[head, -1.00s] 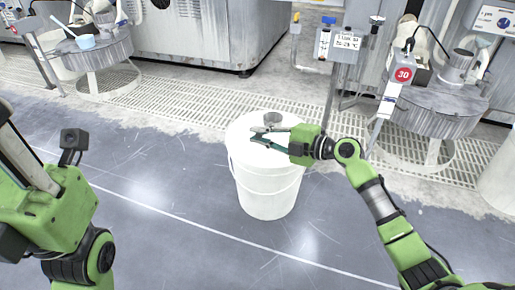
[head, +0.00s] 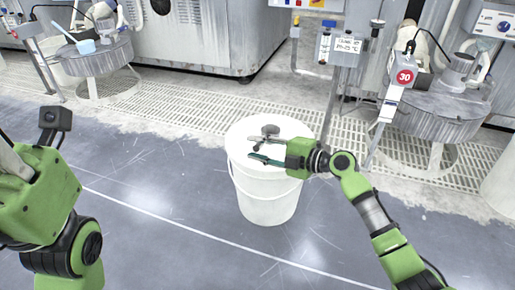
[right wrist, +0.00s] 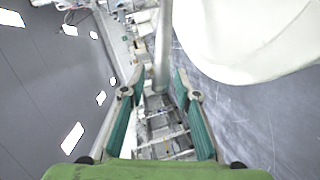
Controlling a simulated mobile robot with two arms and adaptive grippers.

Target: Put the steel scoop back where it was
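The steel scoop shows in the head view as a small dark-grey round bowl (head: 270,130) at the far part of the bucket's white lid (head: 240,138). Whether it rests on the lid or is tilted, I cannot tell. My right gripper (head: 257,152) is just on the near side of the bowl, above the lid, fingers pointing left. In the right wrist view its fingers (right wrist: 157,88) stand apart. A grey bar (right wrist: 162,45), which looks like the scoop's handle, runs between the fingertips with gaps at both sides. My left arm is at the left; its fingers are not visible.
The white bucket (head: 265,200) stands on the grey floor with clear room around it. Behind it are a floor grating (head: 185,112) and a post with a display (head: 348,45). A round platen table (head: 435,110) is at the right; another (head: 95,58) at the left holds a light-blue scoop (head: 86,46).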

